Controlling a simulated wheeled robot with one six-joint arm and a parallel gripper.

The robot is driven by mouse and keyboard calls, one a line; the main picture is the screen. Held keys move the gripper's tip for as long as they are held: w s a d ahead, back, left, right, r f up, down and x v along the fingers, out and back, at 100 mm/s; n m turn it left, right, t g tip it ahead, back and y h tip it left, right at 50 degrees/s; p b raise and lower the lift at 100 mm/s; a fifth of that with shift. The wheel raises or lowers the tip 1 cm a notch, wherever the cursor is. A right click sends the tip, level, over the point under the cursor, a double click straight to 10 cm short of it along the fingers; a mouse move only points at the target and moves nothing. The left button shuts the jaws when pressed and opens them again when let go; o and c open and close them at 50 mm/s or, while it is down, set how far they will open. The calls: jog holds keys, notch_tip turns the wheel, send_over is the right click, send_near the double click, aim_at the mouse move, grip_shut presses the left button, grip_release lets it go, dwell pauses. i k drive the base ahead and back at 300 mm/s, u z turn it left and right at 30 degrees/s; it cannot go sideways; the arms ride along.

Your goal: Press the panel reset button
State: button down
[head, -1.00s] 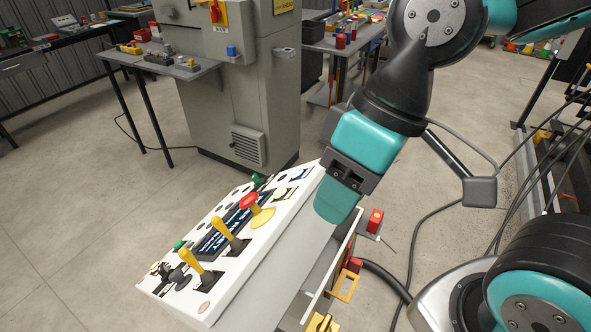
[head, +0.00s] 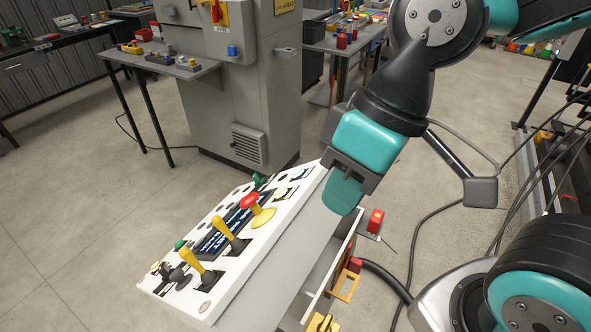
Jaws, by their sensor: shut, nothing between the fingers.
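A white control panel (head: 228,262) slopes across the lower middle of the head view. It carries a red mushroom button (head: 250,200) on a yellow base, two yellow levers (head: 230,235), a dark display (head: 222,232) and a black joystick (head: 178,277). A green button (head: 180,245) is at its left edge and a green knob (head: 259,180) at its far end. I cannot tell which control is the reset button. My gripper (head: 343,198) is shut and empty, pointing down by the panel's right edge. I cannot tell whether it touches the panel.
A red button box (head: 375,222) stands to the right of the panel. A yellow frame (head: 346,286) is at the panel's lower right side. A grey machine cabinet (head: 240,95) stands behind. Cables (head: 415,240) lie on the floor at right. The floor at left is clear.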

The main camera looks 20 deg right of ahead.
aim_at(296, 172)
jog(key=z, duration=2.1)
jog(key=i, duration=0.75)
jog(key=u, duration=3.85)
